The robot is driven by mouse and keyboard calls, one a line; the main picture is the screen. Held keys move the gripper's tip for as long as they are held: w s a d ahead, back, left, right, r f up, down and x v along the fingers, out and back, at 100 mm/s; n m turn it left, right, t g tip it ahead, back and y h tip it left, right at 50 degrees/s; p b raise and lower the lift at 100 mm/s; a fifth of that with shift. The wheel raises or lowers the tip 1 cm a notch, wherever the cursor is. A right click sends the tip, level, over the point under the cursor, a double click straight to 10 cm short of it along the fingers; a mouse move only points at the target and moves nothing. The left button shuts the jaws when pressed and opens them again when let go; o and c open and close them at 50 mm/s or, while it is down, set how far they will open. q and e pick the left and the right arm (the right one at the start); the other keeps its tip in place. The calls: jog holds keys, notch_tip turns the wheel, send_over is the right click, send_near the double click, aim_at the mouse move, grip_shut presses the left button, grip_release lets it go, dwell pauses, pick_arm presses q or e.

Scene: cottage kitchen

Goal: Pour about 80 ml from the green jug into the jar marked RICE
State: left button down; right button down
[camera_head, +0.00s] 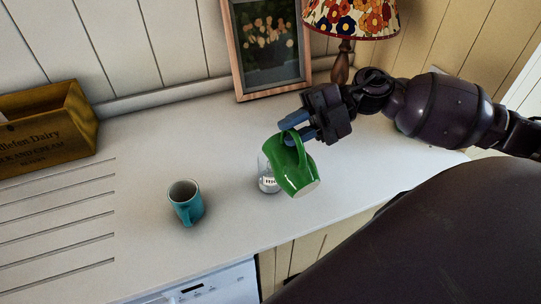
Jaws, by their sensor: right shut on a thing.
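The green jug (290,172) is held up by my right gripper (292,136), whose blue fingers are shut on its handle. The jug is tilted, with its base toward the lower right and its mouth toward the upper left. The glass jar (268,181) with a white label stands upright on the counter, behind and to the left of the jug. The jug hides part of the jar and of its label, so I cannot read the whole word. I cannot see a stream or the jar's fill level clearly. My left gripper is not in view.
A teal mug (186,203) stands on the counter (140,150) left of the jar. A wooden crate (48,128) is at the far left, beside drainer grooves. A framed picture (240,75) and a flowered lamp (341,62) stand behind. The counter between mug and crate is clear.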

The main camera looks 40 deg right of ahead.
aim_at(311, 171)
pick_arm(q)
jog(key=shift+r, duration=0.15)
pick_arm(e)
jog(key=shift+w+r, duration=0.15)
jog(key=shift+w, duration=0.25)
jog(key=s, duration=0.1)
jog(key=s+f+n, duration=0.1)
jog(key=s+n, duration=0.1)
jog(key=shift+s+a+f+t, duration=0.15)
jog(key=shift+s+f+t, duration=0.15)
jog(key=shift+f+t, duration=0.1)
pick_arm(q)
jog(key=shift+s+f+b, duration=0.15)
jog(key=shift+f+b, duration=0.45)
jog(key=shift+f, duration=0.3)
pick_arm(e)
jog(key=shift+s+a+f+n+t, duration=0.1)
jog(key=shift+s+f+n+t, duration=0.1)
jog(key=shift+s+f+n, duration=0.35)
jog(key=shift+s+f+n+t, duration=0.2)
jog(key=shift+s+f+n, duration=0.15)
jog(key=shift+f+n, duration=0.4)
jog(key=shift+r, duration=0.2)
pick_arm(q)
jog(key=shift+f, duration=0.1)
pick_arm(e)
jog(key=shift+f, duration=0.1)
